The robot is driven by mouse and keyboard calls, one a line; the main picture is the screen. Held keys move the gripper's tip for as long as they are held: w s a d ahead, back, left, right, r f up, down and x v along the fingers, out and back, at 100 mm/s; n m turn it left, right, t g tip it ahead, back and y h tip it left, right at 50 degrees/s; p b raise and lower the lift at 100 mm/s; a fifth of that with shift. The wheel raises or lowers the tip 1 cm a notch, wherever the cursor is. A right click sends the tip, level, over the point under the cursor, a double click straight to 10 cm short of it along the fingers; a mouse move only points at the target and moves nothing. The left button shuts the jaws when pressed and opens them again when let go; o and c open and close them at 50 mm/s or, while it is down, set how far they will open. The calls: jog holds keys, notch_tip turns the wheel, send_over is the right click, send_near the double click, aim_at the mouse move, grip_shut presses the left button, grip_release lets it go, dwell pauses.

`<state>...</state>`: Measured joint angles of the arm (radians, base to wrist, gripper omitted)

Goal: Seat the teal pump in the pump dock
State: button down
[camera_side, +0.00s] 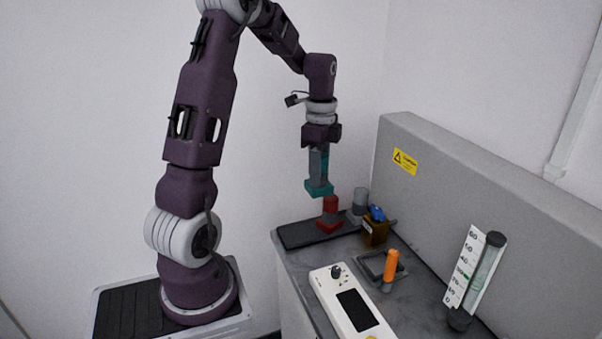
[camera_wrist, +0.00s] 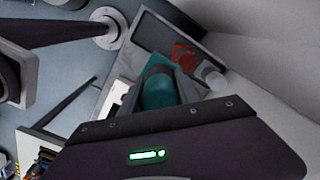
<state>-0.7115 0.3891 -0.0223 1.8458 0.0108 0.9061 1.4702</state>
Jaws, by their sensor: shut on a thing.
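The teal pump (camera_side: 319,188) hangs upright in my gripper (camera_side: 318,160), above the near bench's back left end. My gripper is shut on its upper body, and the pump's square teal base is clear of the surface below. In the wrist view the teal pump (camera_wrist: 158,88) sits between the fingers. A dark flat tray (camera_side: 300,236) lies on the bench's back left edge; I cannot tell whether it is the pump dock. A red pump (camera_side: 330,214) stands on it, below and slightly right of the teal pump.
A grey-white cylinder (camera_side: 360,202) and a brown box with a blue top (camera_side: 375,226) stand right of the red pump. An orange-handled tool (camera_side: 390,266), white control panel (camera_side: 351,302) and graduated tube (camera_side: 484,272) are nearer. A grey wall panel (camera_side: 480,200) bounds the right side.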

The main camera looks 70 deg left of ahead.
jog(key=w+d, duration=1)
jog(key=d, duration=0.4)
notch_tip(320, 180, down, 11)
jog(key=shift+d+r, duration=0.2)
jog(key=shift+d, duration=0.25)
jog(key=shift+s, duration=0.1)
jog(key=shift+f, duration=1.25)
jog(key=shift+f, duration=0.8)
jog(key=c, duration=0.8)
grip_release()
